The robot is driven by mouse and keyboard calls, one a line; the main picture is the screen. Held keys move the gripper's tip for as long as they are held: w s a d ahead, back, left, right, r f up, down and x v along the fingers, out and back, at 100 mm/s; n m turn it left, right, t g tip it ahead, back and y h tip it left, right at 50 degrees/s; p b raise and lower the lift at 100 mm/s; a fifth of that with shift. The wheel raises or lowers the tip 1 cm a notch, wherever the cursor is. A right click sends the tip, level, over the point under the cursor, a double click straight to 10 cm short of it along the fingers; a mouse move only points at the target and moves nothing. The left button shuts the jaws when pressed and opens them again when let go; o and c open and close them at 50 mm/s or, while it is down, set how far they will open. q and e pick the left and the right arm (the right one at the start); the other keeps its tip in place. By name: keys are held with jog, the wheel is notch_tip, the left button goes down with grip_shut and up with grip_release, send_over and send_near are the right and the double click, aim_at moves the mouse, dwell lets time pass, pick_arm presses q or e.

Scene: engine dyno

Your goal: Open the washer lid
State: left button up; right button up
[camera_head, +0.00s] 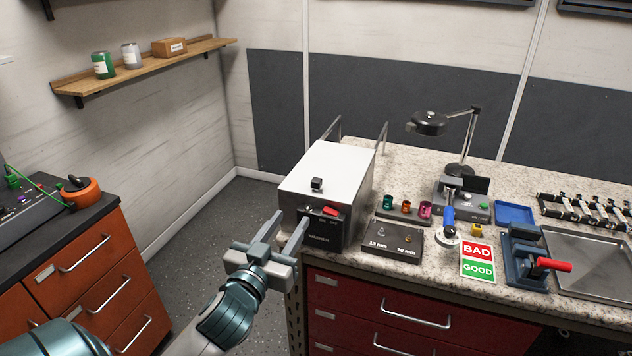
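The washer (327,176) is a box with a white, flat top and a dark front, standing at the left end of the speckled bench. Its lid (335,165) lies flat and looks closed. A small black knob (316,184) stands on the lid near its front edge. The front panel carries a red switch (331,211). My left gripper (291,221) is in front of the washer's front left corner, its two fingers apart and nothing visible between them. It appears apart from the knob. My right gripper is not in view.
Two metal brackets (382,138) rise behind the washer. To its right are a black gauge block (393,242), coloured cups (405,206), a lamp (431,123) and a BAD/GOOD card (478,261). An orange drawer cabinet (85,270) stands left, with open floor between.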

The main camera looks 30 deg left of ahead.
aim_at(314, 184)
pick_arm(q)
jog(key=shift+w, duration=0.15)
jog(key=p+x, duration=0.5)
jog(key=x, duration=1)
jog(key=shift+w+r, duration=0.1)
jog(key=shift+w, duration=0.2)
jog(key=shift+p+x, duration=0.4)
jog(key=shift+x, duration=0.4)
jog(key=shift+c, duration=0.4)
grip_shut()
